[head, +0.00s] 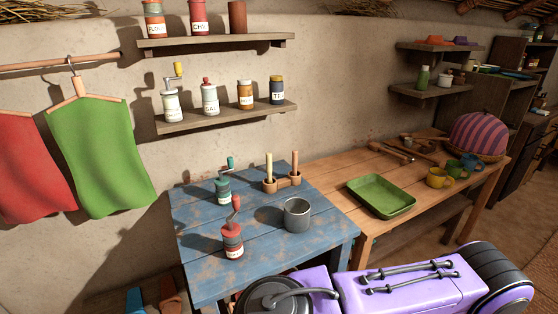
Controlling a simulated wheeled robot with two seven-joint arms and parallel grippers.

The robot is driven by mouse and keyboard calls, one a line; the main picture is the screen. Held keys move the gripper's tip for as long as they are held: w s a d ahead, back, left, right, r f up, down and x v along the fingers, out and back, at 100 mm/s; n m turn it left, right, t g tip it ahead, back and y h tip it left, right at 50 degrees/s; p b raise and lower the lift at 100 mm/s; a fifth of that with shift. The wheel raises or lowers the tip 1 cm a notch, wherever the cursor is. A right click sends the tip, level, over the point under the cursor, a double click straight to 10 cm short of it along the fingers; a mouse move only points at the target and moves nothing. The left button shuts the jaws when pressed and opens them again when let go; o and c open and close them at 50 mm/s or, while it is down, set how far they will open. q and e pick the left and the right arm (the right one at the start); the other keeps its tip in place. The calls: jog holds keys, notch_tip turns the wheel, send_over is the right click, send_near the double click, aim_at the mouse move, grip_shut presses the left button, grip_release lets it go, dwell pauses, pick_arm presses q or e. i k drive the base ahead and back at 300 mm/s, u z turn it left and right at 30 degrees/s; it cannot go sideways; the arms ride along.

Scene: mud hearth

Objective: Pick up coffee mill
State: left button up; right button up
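Several crank-handled mills are in the head view, and I cannot tell from the labels which is the coffee mill. A red mill (232,241) with a red crank stands upright near the front of the blue table (195,265). A teal mill (223,190) with a green-knobbed crank stands behind it. A pale mill (171,105) with a yellow-knobbed crank stands on the lower wall shelf (225,118). Neither gripper shows. A purple and black arm part of mine crosses the lower right and hides the table's front right corner.
A grey metal pot (297,215) stands right of the red mill. Two wooden holders with upright pestle-like sticks (269,176) stand at the back. The wooden table (335,175) on the right bears a green tray (381,196) and cups (439,177). Cloths hang at left.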

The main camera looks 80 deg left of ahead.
aim_at(232, 242)
jog(key=z, duration=0.05)
jog(key=k, duration=1.3)
jog(key=u, duration=1.85)
